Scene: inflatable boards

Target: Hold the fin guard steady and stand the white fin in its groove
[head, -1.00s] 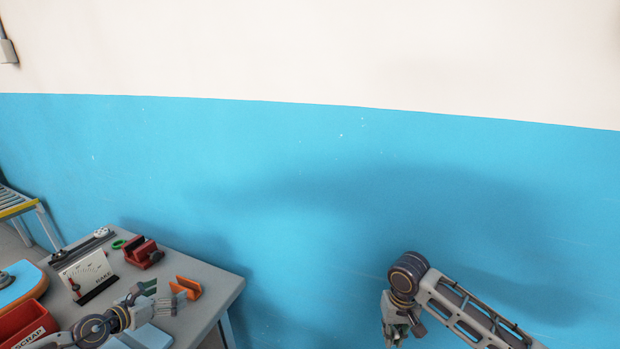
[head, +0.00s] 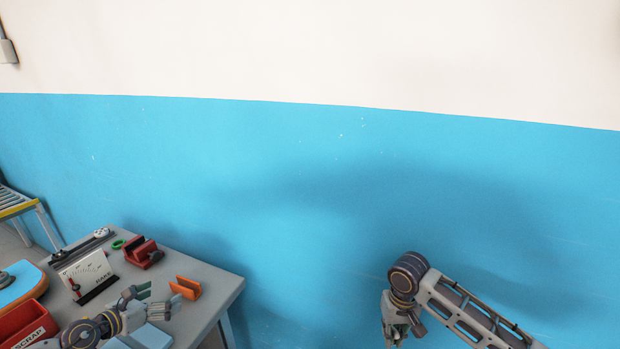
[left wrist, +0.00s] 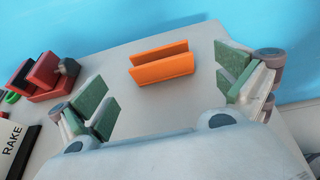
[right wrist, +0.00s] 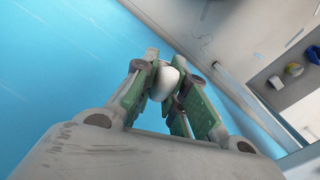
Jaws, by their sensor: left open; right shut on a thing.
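The fin guard is an orange U-shaped channel (head: 186,288) near the right edge of the grey table, its groove facing up. In the left wrist view the guard (left wrist: 163,68) lies ahead between the spread green-padded fingers, touching neither. My left gripper (head: 155,300) is open, just left of the guard in the head view. My right gripper (head: 402,328) hangs right of the table, away from the guard. In the right wrist view it (right wrist: 160,100) is shut on a rounded white piece (right wrist: 164,82), seemingly the white fin; the pads hide much of it.
A red vise-like block (head: 143,252), a green ring (head: 117,244) and a white RAKE gauge (head: 88,272) stand on the table behind and left of the guard. A red SCRAP bin (head: 22,324) is at lower left. Space right of the table is open to the blue wall.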

